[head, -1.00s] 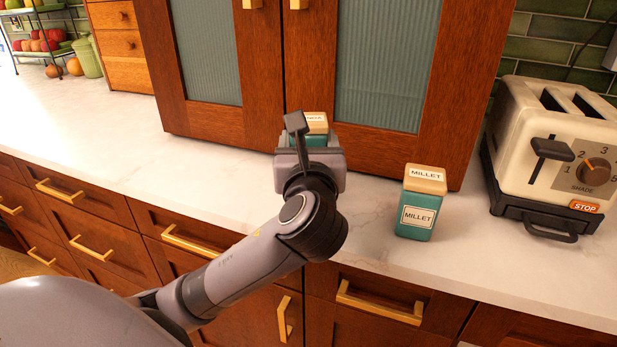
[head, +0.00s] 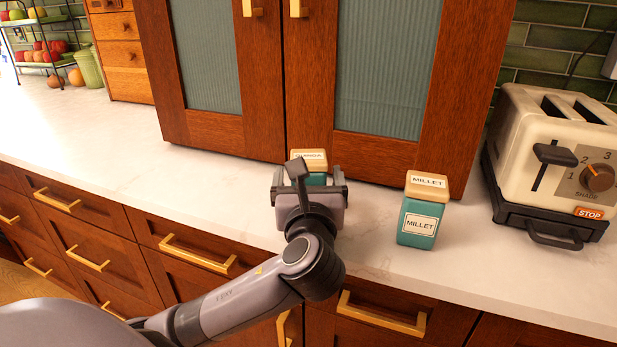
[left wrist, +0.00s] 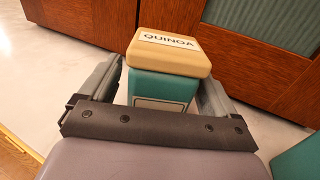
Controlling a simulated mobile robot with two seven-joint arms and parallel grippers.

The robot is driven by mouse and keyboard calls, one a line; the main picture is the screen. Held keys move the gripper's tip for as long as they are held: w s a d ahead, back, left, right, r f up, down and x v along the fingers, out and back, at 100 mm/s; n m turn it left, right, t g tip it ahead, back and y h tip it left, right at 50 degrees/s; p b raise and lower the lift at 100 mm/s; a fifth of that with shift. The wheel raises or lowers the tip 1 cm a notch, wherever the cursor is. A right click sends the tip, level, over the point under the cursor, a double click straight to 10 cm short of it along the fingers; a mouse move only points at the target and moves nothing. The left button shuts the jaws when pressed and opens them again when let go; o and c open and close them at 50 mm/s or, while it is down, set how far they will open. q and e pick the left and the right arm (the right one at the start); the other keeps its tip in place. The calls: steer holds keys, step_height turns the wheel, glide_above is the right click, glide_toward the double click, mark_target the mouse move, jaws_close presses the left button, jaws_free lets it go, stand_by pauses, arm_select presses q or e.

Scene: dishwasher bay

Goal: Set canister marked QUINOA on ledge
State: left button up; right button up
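The QUINOA canister (head: 309,155), teal with a cream lid, is on the pale counter (head: 120,135) in front of the cabinet doors. Its label reads QUINOA in the left wrist view (left wrist: 163,75), where it looks upright. My left gripper (head: 310,180) is open, with one finger on each side of the canister. The left wrist view shows the gripper (left wrist: 160,85) with a gap between its left finger and the canister; the right finger is close to the other side. The canister's base is hidden by the gripper. My right gripper is not in view.
A similar MILLET canister (head: 421,210) stands on the counter to the right. A cream toaster (head: 545,150) is at the far right. The wooden cabinet (head: 265,90) stands behind. The counter to the left is clear up to the fruit rack (head: 45,45).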

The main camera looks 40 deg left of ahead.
arm_select(q)
steer(key=shift+r, duration=0.1)
steer(key=shift+s+d, duration=0.2)
steer(key=p+v, duration=0.1)
steer(key=v, duration=1)
steer(key=shift+s, duration=0.2)
steer(key=shift+d, duration=0.1)
